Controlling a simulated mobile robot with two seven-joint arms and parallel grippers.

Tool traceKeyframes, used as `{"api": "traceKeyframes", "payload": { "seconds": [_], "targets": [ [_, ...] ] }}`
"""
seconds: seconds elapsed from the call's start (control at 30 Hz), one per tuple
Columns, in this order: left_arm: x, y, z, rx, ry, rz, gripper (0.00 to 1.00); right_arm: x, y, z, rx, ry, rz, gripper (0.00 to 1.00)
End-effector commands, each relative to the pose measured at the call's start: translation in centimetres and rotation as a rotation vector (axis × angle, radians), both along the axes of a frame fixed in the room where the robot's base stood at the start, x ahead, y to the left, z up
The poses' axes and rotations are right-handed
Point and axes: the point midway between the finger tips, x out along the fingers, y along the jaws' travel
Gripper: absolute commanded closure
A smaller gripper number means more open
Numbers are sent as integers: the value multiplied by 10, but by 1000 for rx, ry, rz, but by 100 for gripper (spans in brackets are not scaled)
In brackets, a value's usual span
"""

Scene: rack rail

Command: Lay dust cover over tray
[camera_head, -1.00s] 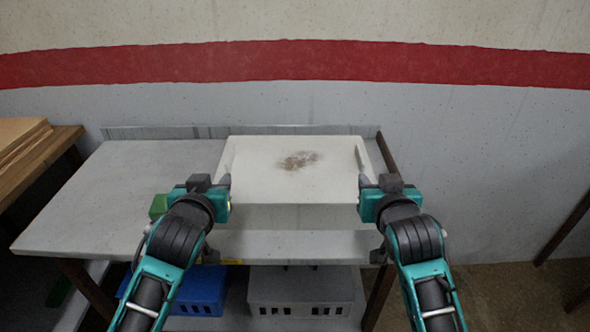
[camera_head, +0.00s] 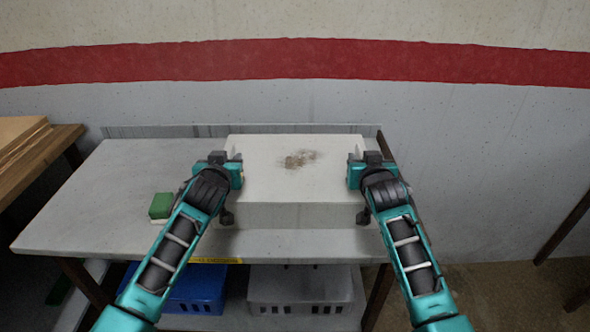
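A white, box-like piece with a flat top (camera_head: 297,180) and brown-grey stain marks (camera_head: 299,159) sits at the right half of the grey table. I cannot tell the dust cover from the tray in it, as no seam shows. My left gripper (camera_head: 235,163) is at its left edge, and my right gripper (camera_head: 355,163) is at its right edge. Both fingertips are small and partly hidden by the gripper bodies. I cannot tell whether either gripper is open or shut, or whether it holds the edge.
A green block (camera_head: 161,205) lies on the grey table (camera_head: 110,200), whose left half is otherwise clear. A raised back edge runs along the wall. A blue crate (camera_head: 200,290) and a white crate (camera_head: 300,288) stand below. A wooden surface (camera_head: 40,160) is at the far left.

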Motion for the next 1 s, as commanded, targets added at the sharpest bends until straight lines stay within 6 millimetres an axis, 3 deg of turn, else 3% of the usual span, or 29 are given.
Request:
{"api": "traceKeyframes", "payload": {
  "seconds": [0.43, 0.83, 1.0],
  "targets": [
    [6, 0, -2, 0, 0, 0, 62, 6, 0, -2, 0, -1, 0, 62],
    [6, 0, -2, 0, 1, 0, 99, 6, 0, -2, 0, 0, 0, 99],
    [6, 0, -2, 0, 1, 0, 100, 6, 0, -2, 0, 0, 0, 100]
  ]
}}
